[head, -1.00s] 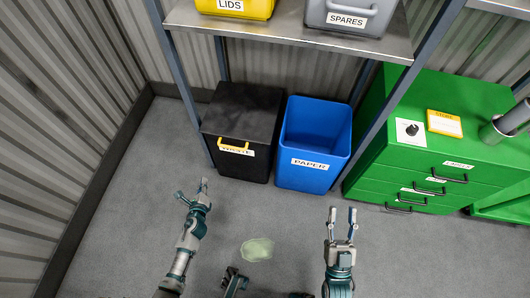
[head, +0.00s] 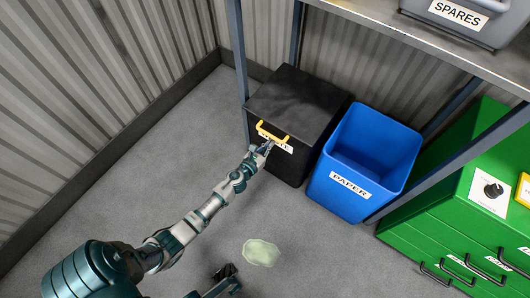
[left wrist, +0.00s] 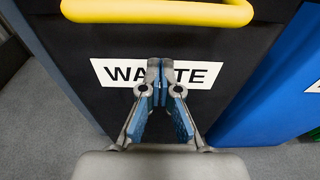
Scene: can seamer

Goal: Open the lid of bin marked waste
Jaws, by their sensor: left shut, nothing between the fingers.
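The black waste bin (head: 295,105) stands on the floor under the shelf, with its flat dark lid (head: 297,98) down. A yellow handle (head: 271,132) sits at the lid's front edge. In the left wrist view the yellow handle (left wrist: 160,12) crosses the top, above the white WASTE label (left wrist: 112,73). My left gripper (head: 266,147) is at the bin's front, just below the handle. In the left wrist view its fingertips (left wrist: 160,68) are together in front of the label, with nothing between them and apart from the handle.
The blue paper bin (head: 340,207) stands open just right of the waste bin. A shelf post (head: 238,50) rises close to the waste bin's left. Green drawers (head: 440,235) stand farther right. A pale green patch (head: 261,252) lies on the otherwise clear floor.

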